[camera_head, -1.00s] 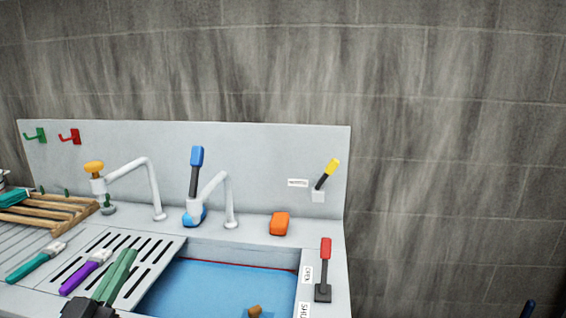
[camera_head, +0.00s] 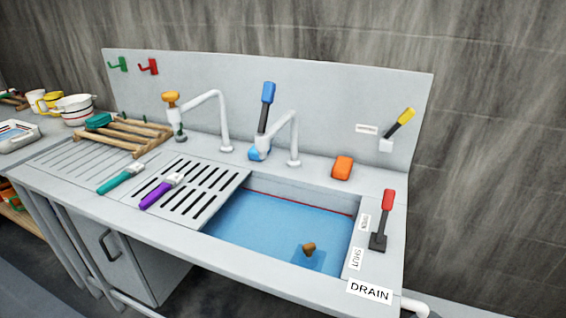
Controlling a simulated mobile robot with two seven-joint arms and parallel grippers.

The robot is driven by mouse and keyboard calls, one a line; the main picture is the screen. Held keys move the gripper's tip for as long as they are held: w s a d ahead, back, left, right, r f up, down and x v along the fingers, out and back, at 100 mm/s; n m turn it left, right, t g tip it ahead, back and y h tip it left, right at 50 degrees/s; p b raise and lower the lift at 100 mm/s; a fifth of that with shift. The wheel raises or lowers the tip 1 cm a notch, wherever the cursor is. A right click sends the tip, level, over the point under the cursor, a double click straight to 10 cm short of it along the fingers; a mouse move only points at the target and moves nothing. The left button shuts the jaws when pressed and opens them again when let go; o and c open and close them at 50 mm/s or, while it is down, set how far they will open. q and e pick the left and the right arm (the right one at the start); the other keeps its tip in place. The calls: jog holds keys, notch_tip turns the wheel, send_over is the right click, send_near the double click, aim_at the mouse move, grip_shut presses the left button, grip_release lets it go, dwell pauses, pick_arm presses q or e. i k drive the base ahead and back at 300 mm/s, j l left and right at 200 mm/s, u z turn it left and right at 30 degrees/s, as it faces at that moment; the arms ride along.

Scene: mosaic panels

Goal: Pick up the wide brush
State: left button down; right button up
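Two brushes lie side by side near the front of the drainboard. One has a teal handle (camera_head: 116,182) and lies on the left, on or beside the ribbed area. The other has a purple handle (camera_head: 158,194) and lies further right, on the slotted panel. Both have pale heads pointing toward the back right. At this size I cannot tell surely which brush is the wide one. Neither of my grippers is in view.
The sink basin (camera_head: 230,225) holds blue water and a small brown object (camera_head: 309,248). Two taps, an orange block (camera_head: 342,167) and a red-handled drain lever (camera_head: 384,218) stand around it. A wooden rack (camera_head: 124,137) is at the left. The counter's front strip is clear.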

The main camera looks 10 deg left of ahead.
aim_at(136, 168)
jog(key=u, duration=1.5)
